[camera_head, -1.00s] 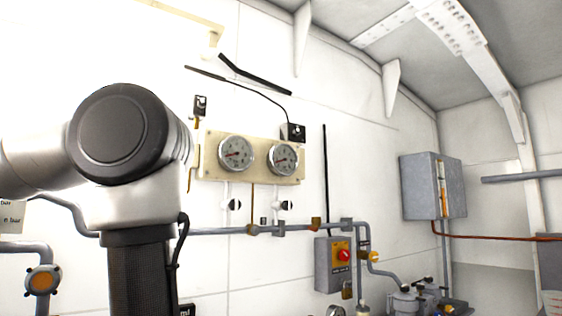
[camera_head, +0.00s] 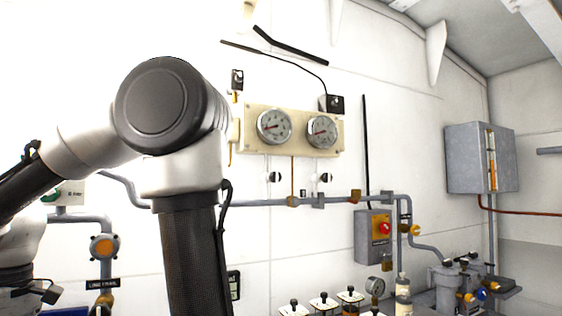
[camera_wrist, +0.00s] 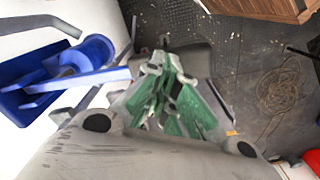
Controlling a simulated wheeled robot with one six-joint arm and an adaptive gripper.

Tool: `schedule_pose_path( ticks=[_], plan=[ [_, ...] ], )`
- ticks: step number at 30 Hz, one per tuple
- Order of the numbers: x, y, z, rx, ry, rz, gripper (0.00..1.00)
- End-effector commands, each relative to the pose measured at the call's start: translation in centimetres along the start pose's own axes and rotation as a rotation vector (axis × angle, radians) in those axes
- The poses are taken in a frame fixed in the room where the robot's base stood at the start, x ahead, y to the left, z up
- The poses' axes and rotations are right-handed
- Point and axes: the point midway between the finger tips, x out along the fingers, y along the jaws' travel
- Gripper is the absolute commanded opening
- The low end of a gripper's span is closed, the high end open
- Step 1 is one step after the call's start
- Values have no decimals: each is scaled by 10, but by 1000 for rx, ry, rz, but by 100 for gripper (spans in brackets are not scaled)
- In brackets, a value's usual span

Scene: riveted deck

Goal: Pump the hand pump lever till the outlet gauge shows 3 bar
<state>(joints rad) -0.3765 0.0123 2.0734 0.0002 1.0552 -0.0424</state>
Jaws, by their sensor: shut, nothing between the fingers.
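My gripper (camera_wrist: 172,100) shows in the wrist view, its green-padded fingers shut and empty above the dark deck. Two round white dial gauges sit side by side on a cream panel in the head view: the left gauge (camera_head: 273,127) and the right gauge (camera_head: 321,132). I cannot tell which is the outlet gauge, and the readings are too small to read. I cannot make out the hand pump lever for certain in either view.
A grey switch box (camera_head: 374,237) with a red knob and a grey cabinet (camera_head: 480,158) are on the wall. A coil (camera_wrist: 283,92) lies on the deck beside a wooden box (camera_wrist: 270,8).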

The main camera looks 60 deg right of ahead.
Motion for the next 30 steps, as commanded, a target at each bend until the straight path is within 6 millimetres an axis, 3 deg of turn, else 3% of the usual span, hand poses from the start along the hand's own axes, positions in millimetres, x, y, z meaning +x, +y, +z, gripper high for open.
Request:
schedule_pose_path(
  ticks=[30],
  plan=[
    [93, 0, 1, 0, -5, 0, 0]
  ],
)
